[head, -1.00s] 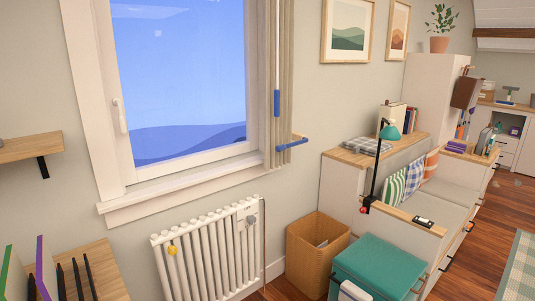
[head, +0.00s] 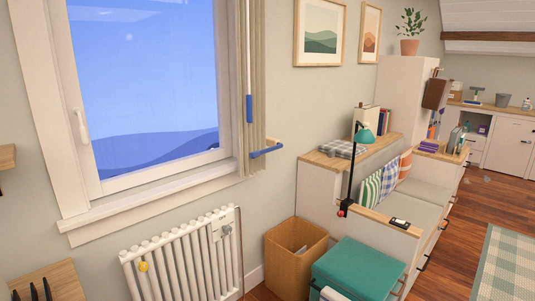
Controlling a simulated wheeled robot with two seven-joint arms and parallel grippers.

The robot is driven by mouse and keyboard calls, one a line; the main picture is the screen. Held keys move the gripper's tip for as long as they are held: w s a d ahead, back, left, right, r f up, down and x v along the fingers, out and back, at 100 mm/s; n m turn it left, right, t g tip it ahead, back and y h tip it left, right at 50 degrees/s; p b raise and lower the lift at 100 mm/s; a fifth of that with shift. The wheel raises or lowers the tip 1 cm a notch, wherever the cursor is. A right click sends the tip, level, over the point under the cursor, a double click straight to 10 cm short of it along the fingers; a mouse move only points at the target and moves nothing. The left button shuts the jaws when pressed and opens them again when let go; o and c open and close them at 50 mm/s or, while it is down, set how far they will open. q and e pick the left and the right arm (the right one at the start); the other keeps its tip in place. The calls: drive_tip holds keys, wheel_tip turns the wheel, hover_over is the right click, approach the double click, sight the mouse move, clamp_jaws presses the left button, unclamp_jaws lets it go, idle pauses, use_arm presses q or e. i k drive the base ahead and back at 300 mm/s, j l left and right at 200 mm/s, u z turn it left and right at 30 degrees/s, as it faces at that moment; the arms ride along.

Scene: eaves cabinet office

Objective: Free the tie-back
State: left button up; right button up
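The tie-back (head: 267,150) is a blue bar or band at the right side of the window, beside the bunched beige curtain (head: 252,95). A small pale wooden piece on the wall sits at its right end. I cannot tell how the tie-back is fastened. A white rod with a blue lower part (head: 249,105) hangs in front of the curtain. Neither of my grippers is in view.
A white radiator (head: 185,262) stands below the window (head: 145,85). To its right are a wicker-coloured bin (head: 295,258), a teal-topped box (head: 358,268) and a bench with cushions (head: 370,188). Wooden floor (head: 470,235) is open at the right.

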sight(253, 155)
drive_tip(key=i+l, duration=0.3)
drive_tip(key=i+j+z, duration=0.1)
drive_tip(key=i+z, duration=0.4)
drive_tip(key=i, duration=0.65)
